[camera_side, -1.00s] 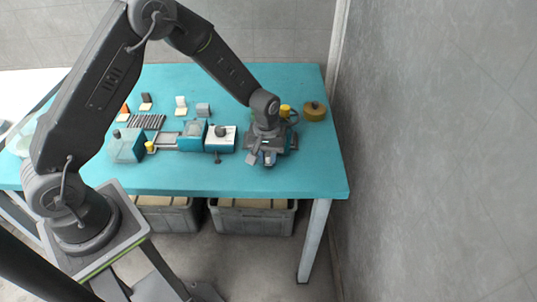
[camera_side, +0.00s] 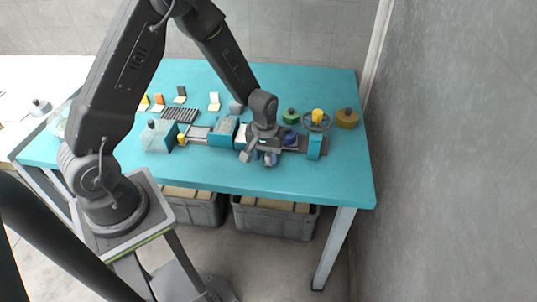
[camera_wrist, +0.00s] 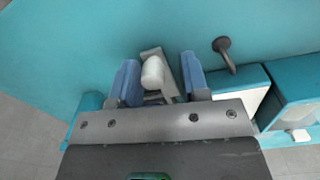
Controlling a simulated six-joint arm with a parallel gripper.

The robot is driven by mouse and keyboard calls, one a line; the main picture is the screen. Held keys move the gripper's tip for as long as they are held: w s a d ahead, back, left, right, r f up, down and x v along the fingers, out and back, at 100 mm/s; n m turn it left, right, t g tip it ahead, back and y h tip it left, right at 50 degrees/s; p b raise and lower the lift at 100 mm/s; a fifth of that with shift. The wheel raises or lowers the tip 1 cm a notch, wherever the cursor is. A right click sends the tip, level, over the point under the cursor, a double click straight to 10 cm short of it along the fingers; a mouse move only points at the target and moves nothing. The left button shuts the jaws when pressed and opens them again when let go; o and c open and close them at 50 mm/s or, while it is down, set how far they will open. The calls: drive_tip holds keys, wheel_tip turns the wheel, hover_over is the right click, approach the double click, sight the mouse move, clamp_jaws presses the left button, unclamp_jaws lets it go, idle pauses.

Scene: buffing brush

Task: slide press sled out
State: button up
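My gripper (camera_side: 265,160) is low over the right part of the bench fixture in the side view. In the wrist view its two blue fingers (camera_wrist: 158,85) stand apart, open. A pale rounded handle (camera_wrist: 152,72) on a grey plate (camera_wrist: 170,78) lies between them, nearer the left finger; a gap shows on the right. I cannot tell whether this is the press sled. A white-faced block with a dark lever (camera_wrist: 223,52) is right of the fingers, a teal block (camera_wrist: 292,82) beyond it. In the side view my gripper partly hides the white-faced block.
A blue upright (camera_side: 315,147) with a handwheel (camera_side: 317,121) behind it stands right of my gripper. A green round part (camera_side: 290,116) and a brown round part (camera_side: 346,117) are behind. A clear-topped teal box (camera_side: 160,135) stands left. The table's front strip is clear.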

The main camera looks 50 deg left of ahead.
drive_tip(key=shift+o, duration=0.4)
drive_tip(key=shift+d, duration=0.1)
drive_tip(key=shift+w+r, duration=0.1)
drive_tip(key=shift+r, duration=0.35)
wheel_tip(320, 180, up, 13)
drive_tip(key=shift+a, duration=0.2)
drive_tip(key=s+d+r+m+t, duration=0.2)
drive_tip(key=s+r+m, duration=0.1)
drive_tip(key=s+r, duration=0.4)
drive_tip(key=s+d+r+m+t, duration=0.3)
drive_tip(key=s+r, duration=0.4)
drive_tip(key=s, duration=0.4)
drive_tip(key=shift+s+d+r+m, duration=0.2)
drive_tip(key=shift+s+m, duration=0.15)
drive_tip(key=shift+m, duration=0.25)
